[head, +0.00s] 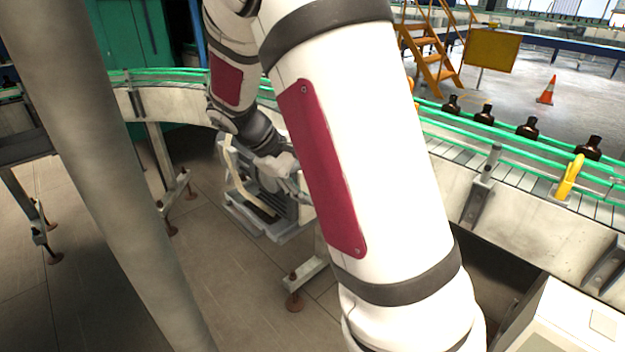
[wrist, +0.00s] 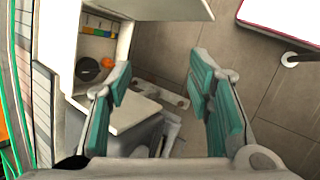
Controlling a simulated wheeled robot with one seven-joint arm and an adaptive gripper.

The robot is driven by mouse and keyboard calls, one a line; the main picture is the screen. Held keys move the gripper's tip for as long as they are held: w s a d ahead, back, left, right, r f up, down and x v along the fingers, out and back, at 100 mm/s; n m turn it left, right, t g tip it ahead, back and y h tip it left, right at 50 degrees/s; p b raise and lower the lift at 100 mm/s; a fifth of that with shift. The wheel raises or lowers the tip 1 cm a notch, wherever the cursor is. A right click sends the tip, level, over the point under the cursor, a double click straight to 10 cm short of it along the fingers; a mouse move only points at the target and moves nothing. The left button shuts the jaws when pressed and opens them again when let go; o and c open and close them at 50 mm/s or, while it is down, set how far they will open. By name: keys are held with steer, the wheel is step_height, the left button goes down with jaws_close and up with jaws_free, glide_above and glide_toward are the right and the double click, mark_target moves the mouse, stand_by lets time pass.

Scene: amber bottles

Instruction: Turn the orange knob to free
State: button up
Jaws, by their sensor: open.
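In the wrist view, an open white cabinet (wrist: 62,45) at the left has a panel inside. A small orange piece (wrist: 107,63), which looks like the orange knob, sits on that panel beside a dark round knob (wrist: 87,69). The piece is partly covered by the left finger, and I cannot tell which way it is turned. My gripper (wrist: 160,76) is open, with its teal-padded fingers wide apart and nothing between them. The orange piece lies left of the gap. In the head view my arm hides much of this area, and I cannot make out the knob.
A strip of coloured labels (wrist: 98,32) is above the knobs. A white flap (wrist: 130,114) juts out below the panel. In the head view, a conveyor (head: 520,170) with green rails carries several amber bottles (head: 527,128). Tiled floor (head: 130,270) is in front.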

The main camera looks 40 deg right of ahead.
steer(key=w+d+f+n+t+h+p, duration=0.1)
steer(key=w+d+f+n+h, duration=0.3)
steer(key=f, duration=0.4)
steer(key=w+d+f+n+t+h+p, duration=0.1)
steer(key=w+d+f+n+h, duration=0.15)
steer(key=d+f+n, duration=0.35)
steer(key=w+d+f+n+t+h+p, duration=0.1)
steer(key=w+d+f+n+h+p, duration=0.15)
steer(key=d+f+h, duration=0.45)
steer(key=d, duration=0.3)
steer(key=d+f+y, duration=0.1)
steer(key=d, duration=0.3)
steer(key=w+d+f+y, duration=0.1)
steer(key=d, duration=0.2)
steer(key=shift+d, duration=0.4)
jaws_close()
